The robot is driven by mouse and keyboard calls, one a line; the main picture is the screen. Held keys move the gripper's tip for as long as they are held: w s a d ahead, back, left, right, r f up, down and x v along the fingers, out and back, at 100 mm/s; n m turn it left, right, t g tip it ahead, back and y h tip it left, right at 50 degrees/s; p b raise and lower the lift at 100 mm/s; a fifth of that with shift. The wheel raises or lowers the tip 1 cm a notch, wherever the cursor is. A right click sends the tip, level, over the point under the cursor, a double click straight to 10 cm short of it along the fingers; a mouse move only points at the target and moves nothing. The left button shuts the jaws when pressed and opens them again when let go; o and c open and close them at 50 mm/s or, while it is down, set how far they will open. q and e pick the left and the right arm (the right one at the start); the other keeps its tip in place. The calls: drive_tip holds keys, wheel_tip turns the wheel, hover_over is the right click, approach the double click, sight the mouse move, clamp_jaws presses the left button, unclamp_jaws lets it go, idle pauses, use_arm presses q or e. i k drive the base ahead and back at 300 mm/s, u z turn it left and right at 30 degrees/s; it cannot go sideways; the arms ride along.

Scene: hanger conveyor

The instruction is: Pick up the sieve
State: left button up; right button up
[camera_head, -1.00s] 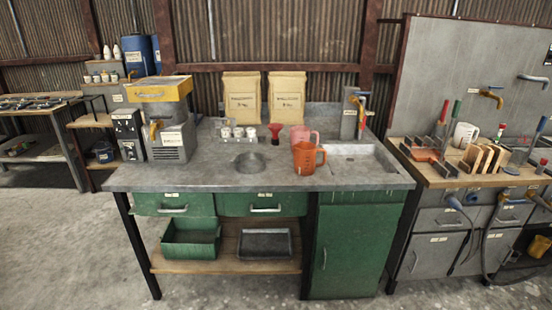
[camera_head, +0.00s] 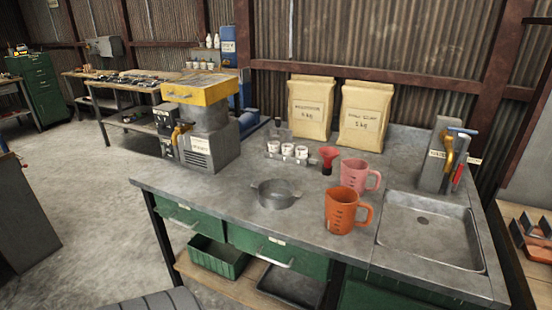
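The sieve (camera_head: 276,194) is a grey, round, shallow metal vessel with small side lugs. It sits on the grey worktop (camera_head: 240,232), left of the orange measuring jug (camera_head: 342,211) and near the front edge. Its inside is dark and its mesh cannot be made out. Neither of my grippers is in view.
A pink jug (camera_head: 356,175), a red funnel (camera_head: 328,160) and several small white-labelled jars (camera_head: 287,150) stand behind the sieve. A yellow-topped machine (camera_head: 207,125) stands left, two paper bags (camera_head: 312,108) at the back, a sink (camera_head: 430,230) right. The worktop left of the sieve is clear.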

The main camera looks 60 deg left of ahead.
sight(274, 194)
drive_tip(key=u, duration=0.65)
drive_tip(key=i, duration=0.9)
drive_tip(key=u, duration=0.85)
